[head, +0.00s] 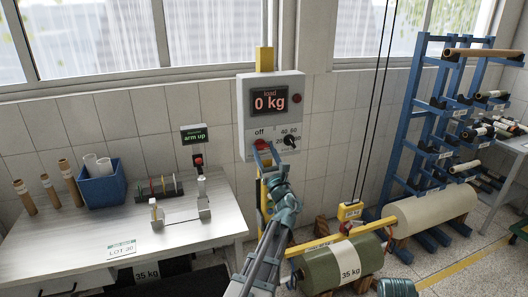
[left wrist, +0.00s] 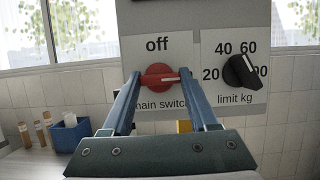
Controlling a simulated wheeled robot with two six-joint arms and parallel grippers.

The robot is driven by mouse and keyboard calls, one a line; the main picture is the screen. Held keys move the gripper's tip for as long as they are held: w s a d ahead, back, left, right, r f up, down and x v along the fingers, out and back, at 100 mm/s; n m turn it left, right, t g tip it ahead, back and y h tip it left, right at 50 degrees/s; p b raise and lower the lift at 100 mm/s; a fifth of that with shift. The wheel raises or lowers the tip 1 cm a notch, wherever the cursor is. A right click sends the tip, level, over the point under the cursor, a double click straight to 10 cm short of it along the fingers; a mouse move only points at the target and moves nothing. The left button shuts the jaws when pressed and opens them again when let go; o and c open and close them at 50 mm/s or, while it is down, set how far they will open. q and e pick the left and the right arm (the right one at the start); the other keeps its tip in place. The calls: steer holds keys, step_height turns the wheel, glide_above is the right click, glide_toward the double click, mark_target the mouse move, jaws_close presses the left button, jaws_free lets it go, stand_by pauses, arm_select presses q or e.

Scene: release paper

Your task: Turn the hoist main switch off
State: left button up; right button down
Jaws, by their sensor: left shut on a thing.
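The hoist main switch is a red rotary knob (left wrist: 160,78) on the grey control box (head: 243,108). The white line on the knob lies level, pointing to the right, while the word "off" stands above it. My left gripper (head: 266,150) reaches up to the box, and its two blue fingers stand on either side of the knob, shut on it, in the left wrist view (left wrist: 161,84). The fingers partly cover the "main switch" label below. The display (head: 270,102) reads "load 0 kg".
A black limit knob (left wrist: 241,72) sits close right of the switch. A green 35 kg roll (head: 335,264) lies under the yellow hoist bar (head: 320,243), with cables above. A workbench (head: 70,256) stands left, with a blue bin (head: 102,187). A blue rack (head: 408,130) stands right.

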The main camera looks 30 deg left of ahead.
arm_select(q)
steer(key=n+g, duration=0.1)
steer(key=n, duration=0.2)
steer(key=n+g+y+p, duration=0.1)
steer(key=n, duration=0.1)
steer(key=shift+w+r+n+g+y, duration=0.2)
steer(key=shift+n+g+y, duration=0.1)
steer(key=shift+n, duration=0.1)
steer(key=n+g+p, duration=0.1)
steer(key=n, duration=0.2)
steer(key=n+g+p, duration=0.1)
steer(key=n, duration=0.2)
steer(key=shift+d+r+g, duration=0.1)
steer(key=shift+r+g, duration=0.05)
steer(key=shift+g, duration=0.25)
steer(key=n+g+p, duration=0.1)
steer(key=n, duration=0.2)
steer(key=n+g+p, duration=0.1)
steer(key=n+p, duration=0.1)
steer(key=n, duration=0.1)
steer(key=shift+r+g, duration=0.15)
steer(key=shift+g, duration=0.15)
steer(key=shift+n+g+h+p, duration=0.4)
steer(key=shift+n+h+p, duration=0.4)
steer(key=shift+n+p, duration=1.05)
steer(key=shift+s+n, duration=0.1)
steer(key=shift+n, duration=0.35)
steer(key=o, duration=1.4)
